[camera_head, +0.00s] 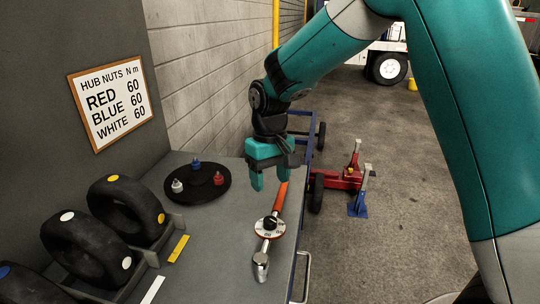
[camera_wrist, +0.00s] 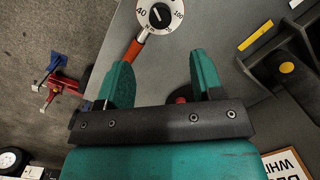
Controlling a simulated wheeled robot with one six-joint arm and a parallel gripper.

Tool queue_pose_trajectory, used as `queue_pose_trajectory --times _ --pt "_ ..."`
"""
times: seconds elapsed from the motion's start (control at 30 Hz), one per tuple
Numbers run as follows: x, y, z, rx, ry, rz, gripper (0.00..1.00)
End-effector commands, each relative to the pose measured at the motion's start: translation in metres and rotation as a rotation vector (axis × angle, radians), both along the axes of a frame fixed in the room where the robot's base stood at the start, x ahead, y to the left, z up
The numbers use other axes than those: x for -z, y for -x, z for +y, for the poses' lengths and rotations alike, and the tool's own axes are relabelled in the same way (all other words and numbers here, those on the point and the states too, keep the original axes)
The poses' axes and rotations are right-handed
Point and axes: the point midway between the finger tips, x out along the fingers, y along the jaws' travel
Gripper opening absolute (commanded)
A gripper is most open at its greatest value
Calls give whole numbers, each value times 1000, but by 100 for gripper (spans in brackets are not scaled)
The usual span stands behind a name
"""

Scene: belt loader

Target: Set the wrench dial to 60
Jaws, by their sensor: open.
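The torque wrench lies on the grey bench, its orange handle (camera_head: 280,196) toward the back and its metal head (camera_head: 261,265) toward the front. Its round white dial (camera_head: 270,226) has a black knob in the middle. In the wrist view the dial (camera_wrist: 160,14) is at the top edge, partly cut off, with 40 and 100 legible; I cannot tell its setting. My gripper (camera_head: 270,179) is open and empty, above the handle's back end, beyond the dial. In the wrist view its two fingers (camera_wrist: 160,68) stand wide apart, with the dial past their tips.
A sign (camera_head: 112,100) reads red 60, blue 60, white 60. A black disc (camera_head: 180,192) carries white, blue and red hub nuts. Several black wheels (camera_head: 128,205) stand in a rack at left. A red and blue jack (camera_head: 350,180) is on the floor beyond the bench's right edge.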

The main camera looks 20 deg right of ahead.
Motion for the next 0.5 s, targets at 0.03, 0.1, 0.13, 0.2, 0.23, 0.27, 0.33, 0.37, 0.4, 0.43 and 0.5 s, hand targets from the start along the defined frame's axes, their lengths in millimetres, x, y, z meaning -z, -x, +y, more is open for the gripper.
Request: queue_pose_trajectory --times 0.03,0.1,0.13,0.2,0.23,0.27,0.33,0.37,0.4,0.43,0.5 --pt "-12 -2 0 0 -1 -6 61" --pt "-26 -3 -1 0 -2 -4 61" --pt "-32 -4 -1 0 -1 -4 61" --pt "-43 -5 -1 1 0 -2 61" --pt "-47 -5 -1 1 0 -2 61" --pt "-50 -6 -2 1 0 -3 61" --pt "-56 -6 -2 1 0 -1 61" --pt "-58 -6 -2 1 0 -1 61" --pt "-59 -6 -2 1 0 0 61" --pt "-60 -6 -2 1 0 1 61" --pt "-61 -6 -2 1 0 2 61"
